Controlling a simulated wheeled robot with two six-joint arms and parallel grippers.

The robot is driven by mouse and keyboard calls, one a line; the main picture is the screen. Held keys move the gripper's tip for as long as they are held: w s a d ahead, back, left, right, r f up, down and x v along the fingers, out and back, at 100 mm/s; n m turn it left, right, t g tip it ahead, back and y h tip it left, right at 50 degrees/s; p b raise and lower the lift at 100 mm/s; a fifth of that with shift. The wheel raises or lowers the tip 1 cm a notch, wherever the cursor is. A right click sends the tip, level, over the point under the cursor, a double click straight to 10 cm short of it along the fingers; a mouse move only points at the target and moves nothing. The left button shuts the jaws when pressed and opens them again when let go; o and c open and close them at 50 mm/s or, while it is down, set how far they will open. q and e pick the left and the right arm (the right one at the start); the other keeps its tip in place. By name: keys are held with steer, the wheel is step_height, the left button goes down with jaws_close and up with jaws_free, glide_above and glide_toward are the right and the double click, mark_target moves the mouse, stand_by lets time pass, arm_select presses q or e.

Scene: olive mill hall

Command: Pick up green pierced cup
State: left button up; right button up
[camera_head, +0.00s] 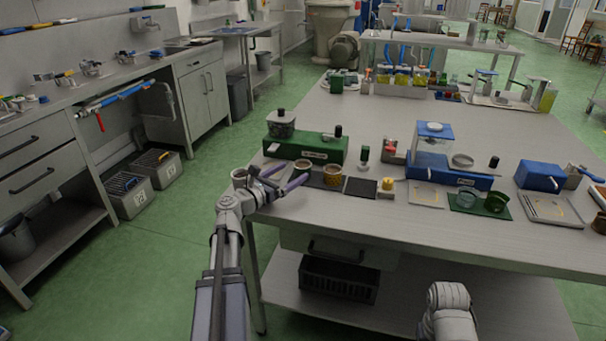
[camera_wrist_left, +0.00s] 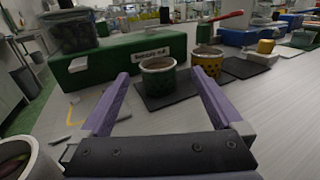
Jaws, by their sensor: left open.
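A green cup with a pale rim (camera_wrist_left: 158,76) stands upright on a dark mat in the left wrist view. It also shows in the head view (camera_head: 304,166), partly behind my gripper; its piercings are too small to tell. My left gripper (camera_head: 294,174) is open and empty at the table's left front corner. In the left wrist view its two purple fingers (camera_wrist_left: 160,80) point toward the green cup, which appears between the tips but beyond them. A yellow cup with dark spots (camera_head: 333,175) stands just to its right. My right gripper is not seen; only part of that arm shows.
A green box (camera_head: 307,147) with a dark pot on it stands behind the cups. A pale cup (camera_head: 239,178) is close to my left wrist. A blue device (camera_head: 449,175) and green cups on a mat (camera_head: 480,202) are further right.

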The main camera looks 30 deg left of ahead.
mark_target(304, 163)
arm_select(q)
steer(key=shift+w+d, duration=0.15)
steer(key=shift+w, duration=1.05)
steer(key=shift+w+d, duration=0.2)
steer(key=shift+w, duration=0.95)
steer(key=shift+w+d, duration=0.15)
steer(key=shift+w, duration=1.05)
steer(key=shift+c, duration=0.4)
steer(key=c, duration=1.5)
